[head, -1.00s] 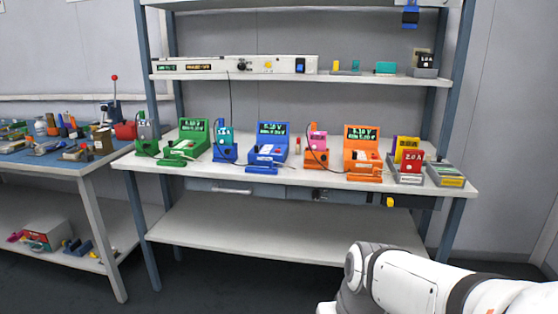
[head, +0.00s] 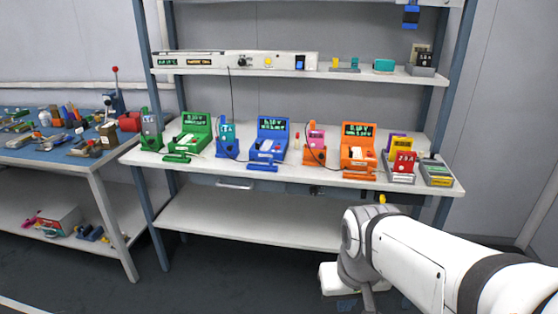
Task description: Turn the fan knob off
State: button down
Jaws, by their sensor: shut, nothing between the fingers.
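A yellow knob (head: 382,199) shows at the bench's front edge on the right, just above my white arm, which hides what lies below it. Another small yellow knob (head: 270,61) sits on the front of the long white unit (head: 225,62) on the upper shelf. I cannot tell from the picture which of them is the fan knob. My arm reaches in from the lower right and bends down in front of the bench. My gripper's fingers do not show.
On the bench (head: 300,178) stand a green (head: 197,125), a blue (head: 272,127) and an orange (head: 358,130) tester with lit screens. Small coloured blocks stand at its right end. A cluttered blue-topped table (head: 40,155) is at left. The lower shelf (head: 250,218) is bare.

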aim_at(313, 190)
jog(key=u, duration=0.65)
jog(key=k, duration=1.3)
jog(key=z, duration=0.45)
jog(key=i, duration=1)
jog(key=z, duration=0.05)
